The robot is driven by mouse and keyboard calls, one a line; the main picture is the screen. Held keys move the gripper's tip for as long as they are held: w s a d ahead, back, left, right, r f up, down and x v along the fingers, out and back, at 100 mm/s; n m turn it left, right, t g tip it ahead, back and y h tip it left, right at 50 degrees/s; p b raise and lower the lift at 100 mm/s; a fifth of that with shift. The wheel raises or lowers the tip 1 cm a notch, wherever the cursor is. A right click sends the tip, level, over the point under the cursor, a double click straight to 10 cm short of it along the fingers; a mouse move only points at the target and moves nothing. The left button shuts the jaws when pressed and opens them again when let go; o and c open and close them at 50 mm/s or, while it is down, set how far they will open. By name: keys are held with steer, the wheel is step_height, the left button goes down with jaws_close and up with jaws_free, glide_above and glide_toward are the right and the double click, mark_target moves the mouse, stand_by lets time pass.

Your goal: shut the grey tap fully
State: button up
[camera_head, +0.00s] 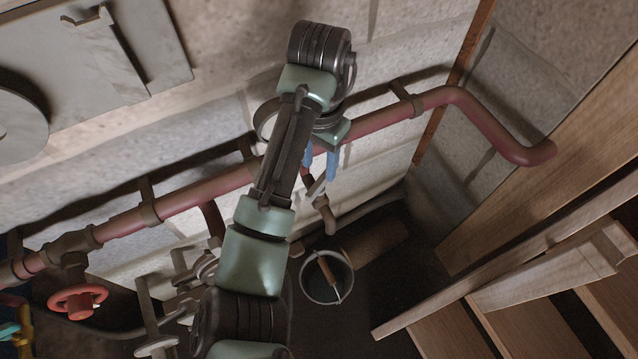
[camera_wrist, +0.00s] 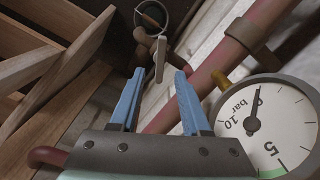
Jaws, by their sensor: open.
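The grey tap (camera_head: 325,213) sits on a short branch below the red pipe, above a bucket. Its flat pale grey lever (camera_head: 316,186) slants at the tap's top. In the wrist view the tap's brownish body (camera_wrist: 147,42) is near the top, with the lever (camera_wrist: 160,58) hanging down the picture from it. My gripper (camera_head: 320,170) has two blue fingers, apart and empty, just above the lever in the head view. In the wrist view my gripper (camera_wrist: 160,72) has the lever's end between or just beyond the fingertips; I cannot tell whether they touch. My arm hides part of the pipe.
A red pipe (camera_head: 200,190) runs along the wall behind my arm. A round pressure gauge (camera_wrist: 268,125) is close right of my fingers. A bucket (camera_head: 305,290) stands below the tap. A red handwheel (camera_head: 77,300) is at left. Wooden boards (camera_head: 540,240) crowd the right.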

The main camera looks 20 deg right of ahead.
mark_target(319, 182)
step_height(319, 182, down, 6)
steer(key=shift+r+b, duration=0.1)
steer(key=shift+b, duration=0.9)
jaws_close()
